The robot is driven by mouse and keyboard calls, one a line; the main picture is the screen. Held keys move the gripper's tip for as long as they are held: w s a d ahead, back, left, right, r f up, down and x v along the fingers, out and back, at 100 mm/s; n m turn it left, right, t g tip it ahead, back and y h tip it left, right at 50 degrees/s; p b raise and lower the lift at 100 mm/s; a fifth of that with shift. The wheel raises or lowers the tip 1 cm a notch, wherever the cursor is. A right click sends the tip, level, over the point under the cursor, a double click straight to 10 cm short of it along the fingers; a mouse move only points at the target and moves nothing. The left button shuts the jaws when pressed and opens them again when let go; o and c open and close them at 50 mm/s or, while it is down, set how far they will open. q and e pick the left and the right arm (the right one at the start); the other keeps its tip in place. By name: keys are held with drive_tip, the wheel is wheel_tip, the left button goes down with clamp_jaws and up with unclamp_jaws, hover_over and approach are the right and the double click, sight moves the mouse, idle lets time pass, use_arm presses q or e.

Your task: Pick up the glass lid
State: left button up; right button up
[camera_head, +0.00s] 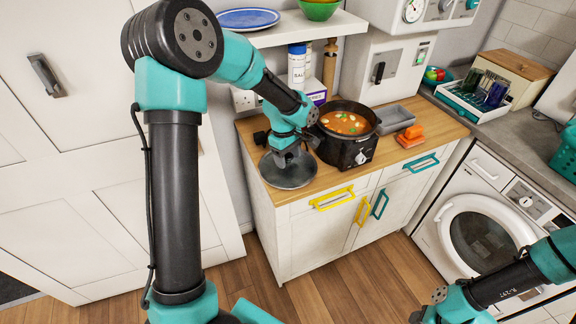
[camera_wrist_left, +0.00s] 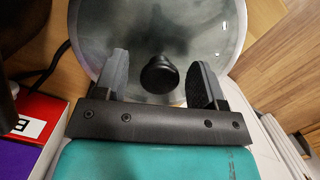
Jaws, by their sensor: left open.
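The round glass lid (camera_head: 290,177) lies on the wooden counter, left of the slow cooker. It also shows in the left wrist view (camera_wrist_left: 160,35), with its black knob (camera_wrist_left: 159,75) standing up at the middle. My left gripper (camera_head: 289,158) is above the lid. Its two fingers (camera_wrist_left: 160,82) are open, one on each side of the knob, with a gap to both sides. Nothing is held. My right gripper (camera_head: 431,303) is at the lower right, over the floor and away from the lid; its fingers are too small to judge.
The black slow cooker (camera_head: 349,150) full of soup stands close to the right of the lid. A grey tray (camera_head: 396,116) and orange block (camera_head: 411,134) are farther right. The salt container (camera_head: 297,66) and a purple-red box (camera_head: 316,92) stand behind. A shelf (camera_head: 290,33) hangs above.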

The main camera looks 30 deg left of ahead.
use_arm(q)
drive_tip(key=c, duration=1.1)
drive_tip(key=shift+c, duration=0.2)
drive_tip(key=shift+r, duration=1.25)
drive_tip(key=s+d+r, duration=0.1)
drive_tip(key=s+d, duration=0.3)
drive_tip(key=s, duration=0.3)
drive_tip(key=s+d+r, duration=0.1)
drive_tip(key=s+d, duration=0.3)
drive_tip(key=s, duration=0.2)
drive_tip(key=shift+s+r, duration=0.25)
drive_tip(key=shift+s, duration=0.15)
drive_tip(key=shift+d, duration=0.1)
